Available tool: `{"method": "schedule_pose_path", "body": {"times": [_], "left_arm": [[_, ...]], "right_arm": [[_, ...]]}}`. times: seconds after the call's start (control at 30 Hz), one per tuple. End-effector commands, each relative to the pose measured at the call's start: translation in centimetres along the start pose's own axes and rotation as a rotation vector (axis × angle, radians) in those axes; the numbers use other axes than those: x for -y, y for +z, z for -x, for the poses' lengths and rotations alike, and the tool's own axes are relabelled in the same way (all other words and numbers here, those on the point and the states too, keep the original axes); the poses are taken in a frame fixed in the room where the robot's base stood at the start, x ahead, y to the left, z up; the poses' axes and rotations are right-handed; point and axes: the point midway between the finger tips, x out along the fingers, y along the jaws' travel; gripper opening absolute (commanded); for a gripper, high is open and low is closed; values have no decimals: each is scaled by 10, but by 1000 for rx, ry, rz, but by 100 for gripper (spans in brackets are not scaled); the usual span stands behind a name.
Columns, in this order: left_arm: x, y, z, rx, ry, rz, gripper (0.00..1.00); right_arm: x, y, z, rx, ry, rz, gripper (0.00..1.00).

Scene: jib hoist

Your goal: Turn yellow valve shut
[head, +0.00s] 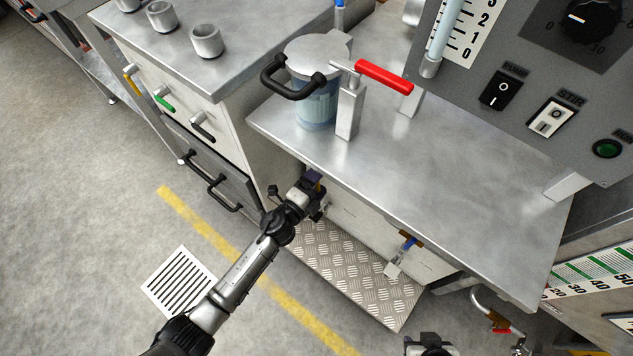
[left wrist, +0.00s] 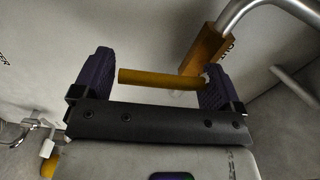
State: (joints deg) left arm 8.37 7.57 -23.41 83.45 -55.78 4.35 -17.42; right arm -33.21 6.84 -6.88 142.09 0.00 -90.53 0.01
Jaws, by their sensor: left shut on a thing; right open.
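The yellow valve handle (left wrist: 155,78) is a short bar, seen in the left wrist view beside a brass-coloured valve body (left wrist: 203,50) on a metal pipe. My left gripper (left wrist: 158,85) has its two dark purple fingers at either end of the handle and is shut on it. In the head view my left gripper (head: 314,188) is at the cabinet front under the bench edge, and largely hides the yellow valve. My right gripper (head: 430,345) shows only partly at the bottom edge, open, away from the valves.
A blue-handled valve (head: 407,243) and a red-handled valve (head: 500,328) are to the right. A tread-plate step (head: 350,270) lies below the cabinet. The steel bench (head: 440,170) overhangs it, bearing a lidded vessel (head: 315,105) and red lever (head: 384,76). Floor at left is mostly clear.

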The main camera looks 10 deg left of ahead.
Motion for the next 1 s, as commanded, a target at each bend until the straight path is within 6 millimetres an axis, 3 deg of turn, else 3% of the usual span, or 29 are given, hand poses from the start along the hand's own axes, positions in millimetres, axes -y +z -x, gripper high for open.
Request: {"method": "schedule_pose_path", "body": {"times": [0.1,0.13,0.2,0.57,1.0], "left_arm": [[-1,1,0,2,2,1,49],[-1,0,0,2,2,1,92],[-1,0,0,2,2,1,99],[1,0,8,1,1,2,100],[2,0,89,2,4,3,100]], "right_arm": [[1,0,0,0,-2,-3,43],[1,0,0,0,-3,-3,43],[1,0,0,0,-3,-4,43],[1,-1,4,0,-3,-4,43],[-3,-8,29,2,4,6,43]]}}
